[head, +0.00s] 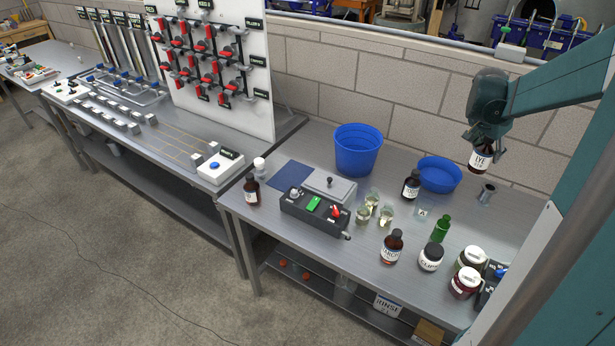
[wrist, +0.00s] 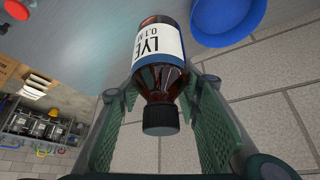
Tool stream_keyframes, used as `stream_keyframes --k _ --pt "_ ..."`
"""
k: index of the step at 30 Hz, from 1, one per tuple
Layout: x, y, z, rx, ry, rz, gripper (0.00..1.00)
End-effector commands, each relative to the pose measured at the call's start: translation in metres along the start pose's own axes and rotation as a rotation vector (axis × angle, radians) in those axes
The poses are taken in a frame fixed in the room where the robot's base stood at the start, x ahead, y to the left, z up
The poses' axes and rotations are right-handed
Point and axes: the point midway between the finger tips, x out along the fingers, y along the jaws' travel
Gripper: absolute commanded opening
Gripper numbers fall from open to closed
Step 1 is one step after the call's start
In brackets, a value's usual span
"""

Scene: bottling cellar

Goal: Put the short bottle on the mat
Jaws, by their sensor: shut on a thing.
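My gripper (head: 481,143) is shut on a brown bottle (head: 482,159) with a white LYE label and black cap. It holds this bottle in the air above the right back of the bench. In the wrist view the same bottle (wrist: 163,58) shows between both green fingers, cap toward the camera. The mat (head: 289,175) is a flat dark blue square at the bench's left, well away from my gripper; its visible part is bare. Other brown bottles stand at the left end (head: 252,192), by the bowl (head: 411,186) and near the front (head: 392,247).
A blue bucket (head: 358,150) and blue bowl (head: 440,174) stand at the back between gripper and mat.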

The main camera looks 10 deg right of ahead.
Motion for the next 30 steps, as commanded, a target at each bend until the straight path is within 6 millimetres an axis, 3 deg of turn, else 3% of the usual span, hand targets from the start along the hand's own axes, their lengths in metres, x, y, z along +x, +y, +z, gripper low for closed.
stream_keyframes --k 8,14,30 --pt "-0.013 -0.056 0.019 -0.067 -0.001 -0.041 0.14" --pt "-0.027 -0.108 0.042 -0.132 -0.003 -0.08 0.14" --pt "-0.077 -0.246 0.127 -0.315 -0.008 -0.189 0.14"
